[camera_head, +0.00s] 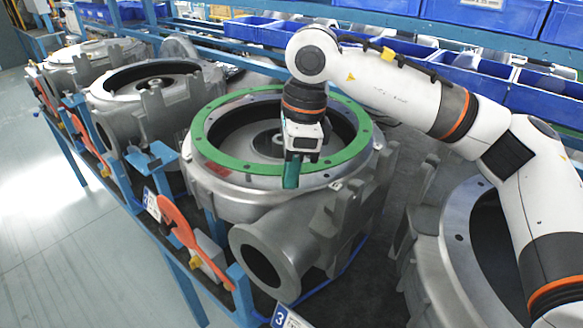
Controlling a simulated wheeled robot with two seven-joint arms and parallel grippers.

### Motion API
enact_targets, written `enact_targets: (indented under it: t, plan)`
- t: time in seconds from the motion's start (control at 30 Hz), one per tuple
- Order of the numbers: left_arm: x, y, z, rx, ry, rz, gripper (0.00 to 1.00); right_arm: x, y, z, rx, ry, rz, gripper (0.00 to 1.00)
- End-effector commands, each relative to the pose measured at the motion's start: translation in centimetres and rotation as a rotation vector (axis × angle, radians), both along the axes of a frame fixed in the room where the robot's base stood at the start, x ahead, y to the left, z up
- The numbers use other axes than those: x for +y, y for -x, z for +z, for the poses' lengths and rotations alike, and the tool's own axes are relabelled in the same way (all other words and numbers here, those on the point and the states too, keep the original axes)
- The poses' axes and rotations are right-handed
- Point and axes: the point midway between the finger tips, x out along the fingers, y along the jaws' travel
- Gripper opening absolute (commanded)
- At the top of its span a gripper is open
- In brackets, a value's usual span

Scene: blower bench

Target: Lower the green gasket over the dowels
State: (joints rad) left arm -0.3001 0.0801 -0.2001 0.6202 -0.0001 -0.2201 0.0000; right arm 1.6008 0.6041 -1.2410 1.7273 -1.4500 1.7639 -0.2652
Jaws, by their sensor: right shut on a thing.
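The green gasket (219,154) is a flat ring with holes, at the top of the grey blower housing (310,212) in the middle of the view. It lies over or very close above the housing's round flange; I cannot tell whether it touches all round. My right gripper (291,176) points down at the near side of the ring and is shut on the gasket there. The gripper and wrist hide part of the ring and the opening. I cannot make out the dowels clearly. My left gripper is not in view.
More grey housings stand in a row at the left (150,95) and one at the right (455,235). Blue bins (480,75) line the shelves behind. Orange-red handles (178,222) stick out along the bench's front edge. The floor at the left is clear.

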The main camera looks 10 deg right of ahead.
Motion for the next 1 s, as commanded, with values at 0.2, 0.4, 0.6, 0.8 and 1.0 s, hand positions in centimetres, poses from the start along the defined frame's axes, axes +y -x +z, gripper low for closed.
enact_targets:
  t: [0.2, 0.4, 0.6, 0.8, 1.0]
  plan:
    - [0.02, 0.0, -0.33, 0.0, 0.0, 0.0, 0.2, 0.01, 0.0, -0.27, 0.0, 0.0, 0.0, 0.0]
    - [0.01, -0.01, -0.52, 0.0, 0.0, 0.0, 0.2, 0.01, 0.0, -0.42, 0.0, 0.0, 0.0, 0.0]
    - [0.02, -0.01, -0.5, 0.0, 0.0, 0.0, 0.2, 0.01, 0.0, -0.39, 0.0, 0.0, 0.0, 0.0]
    - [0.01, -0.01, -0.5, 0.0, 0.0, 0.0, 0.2, 0.01, 0.0, -0.39, 0.0, 0.0, 0.0, 0.0]
    - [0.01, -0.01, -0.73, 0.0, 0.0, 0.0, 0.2, 0.01, -0.01, -0.47, 0.0, -0.001, 0.0, 0.0]
